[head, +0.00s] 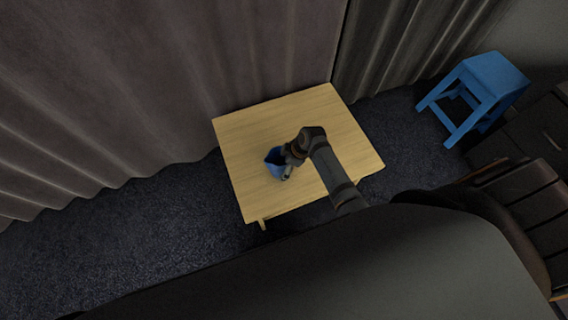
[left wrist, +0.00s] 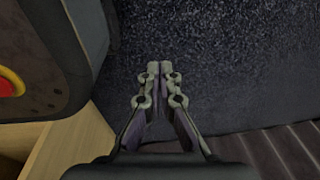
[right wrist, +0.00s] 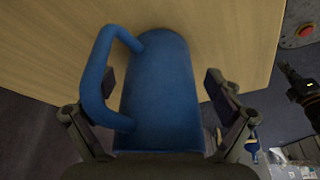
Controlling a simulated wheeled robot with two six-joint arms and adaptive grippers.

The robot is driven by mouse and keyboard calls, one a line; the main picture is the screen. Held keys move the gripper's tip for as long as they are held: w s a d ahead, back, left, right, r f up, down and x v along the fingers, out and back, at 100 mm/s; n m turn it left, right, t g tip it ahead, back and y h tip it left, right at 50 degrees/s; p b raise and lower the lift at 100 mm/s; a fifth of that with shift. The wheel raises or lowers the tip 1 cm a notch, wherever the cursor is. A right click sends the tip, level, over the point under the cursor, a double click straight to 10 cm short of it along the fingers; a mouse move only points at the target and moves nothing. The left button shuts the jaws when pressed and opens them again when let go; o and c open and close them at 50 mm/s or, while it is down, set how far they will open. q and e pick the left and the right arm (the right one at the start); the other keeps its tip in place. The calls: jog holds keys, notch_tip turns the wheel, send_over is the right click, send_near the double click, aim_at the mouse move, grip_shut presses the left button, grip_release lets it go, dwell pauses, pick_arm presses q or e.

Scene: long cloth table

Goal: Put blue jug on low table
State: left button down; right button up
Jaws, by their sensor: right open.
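The blue jug (head: 275,162) is at the low wooden table (head: 335,115), left of the table's middle in the head view. In the right wrist view the jug (right wrist: 160,90) fills the middle, its handle (right wrist: 92,80) towards the left. My right gripper (right wrist: 160,77) is open, with one finger on each side of the jug and a gap at the right finger. The left finger is partly hidden by the handle. Whether the jug's base rests flat on the wood is hidden. My left gripper (left wrist: 160,68) is shut and empty above the dark carpet.
A blue stool (head: 480,90) stands on the carpet to the right of the table. Curtains (head: 180,60) hang behind the table. A large dark surface (head: 350,265) fills the front of the head view. Bare tabletop lies around the jug.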

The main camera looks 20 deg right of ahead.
jog(key=shift+r, duration=0.3)
pick_arm(q)
jog(key=s+p, duration=0.1)
jog(key=s, duration=0.1)
jog(key=s+p, duration=0.1)
jog(key=s, duration=0.1)
jog(key=s+p, duration=0.1)
jog(key=s, duration=0.1)
jog(key=shift+r, duration=0.4)
pick_arm(e)
jog(key=v, duration=1.1)
jog(key=shift+d+r, duration=0.15)
jog(key=shift+r, duration=0.15)
pick_arm(q)
jog(key=shift+w, duration=0.1)
